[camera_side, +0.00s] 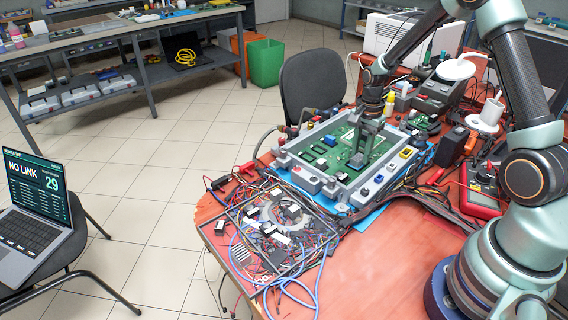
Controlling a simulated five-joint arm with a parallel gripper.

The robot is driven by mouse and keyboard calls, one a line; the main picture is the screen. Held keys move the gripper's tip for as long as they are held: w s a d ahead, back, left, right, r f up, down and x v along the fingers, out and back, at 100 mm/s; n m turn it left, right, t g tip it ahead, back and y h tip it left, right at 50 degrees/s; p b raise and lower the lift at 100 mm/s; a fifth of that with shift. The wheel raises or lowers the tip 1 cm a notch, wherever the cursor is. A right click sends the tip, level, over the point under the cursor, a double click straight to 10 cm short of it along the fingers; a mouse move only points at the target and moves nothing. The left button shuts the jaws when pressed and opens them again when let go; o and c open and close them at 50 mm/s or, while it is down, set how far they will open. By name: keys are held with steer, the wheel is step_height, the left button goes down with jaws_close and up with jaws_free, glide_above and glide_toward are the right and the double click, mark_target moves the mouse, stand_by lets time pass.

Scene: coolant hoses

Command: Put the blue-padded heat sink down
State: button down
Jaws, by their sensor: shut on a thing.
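My gripper (368,138) is over the green circuit board (345,128), with its jaws pointing down. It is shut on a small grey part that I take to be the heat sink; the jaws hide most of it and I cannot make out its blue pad. I cannot tell whether the held part touches the board. The board lies in a grey frame (312,184) with blue, red and yellow fittings along its edge, on a blue mat (366,219).
A tangle of wires and small parts fills a tray (232,262) at front left. Hoses or thick cables (425,200) run along the right. A red multimeter (482,190) and a white spool (487,118) stand on the right. The orange table's front (375,275) is clear.

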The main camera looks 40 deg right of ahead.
mark_target(360, 155)
steer(key=c, duration=0.6)
jaws_free()
step_height(360, 155, up, 12)
steer(key=shift+s+a+r+n+t, duration=0.95)
steer(key=shift+s+a+r+n, duration=0.9)
steer(key=shift+a+n, duration=0.8)
steer(key=shift+s+a+r+n+t, duration=0.9)
steer(key=shift+s+a+r+n, duration=1.05)
steer(key=shift+n, duration=1)
steer(key=shift+s+a+r+n+t, duration=0.95)
steer(key=shift+s+a+r+n, duration=0.5)
steer(key=shift+s+a+n, duration=1)
steer(key=shift+w+a+n, duration=0.35)
steer(key=shift+w+a, duration=0.05)
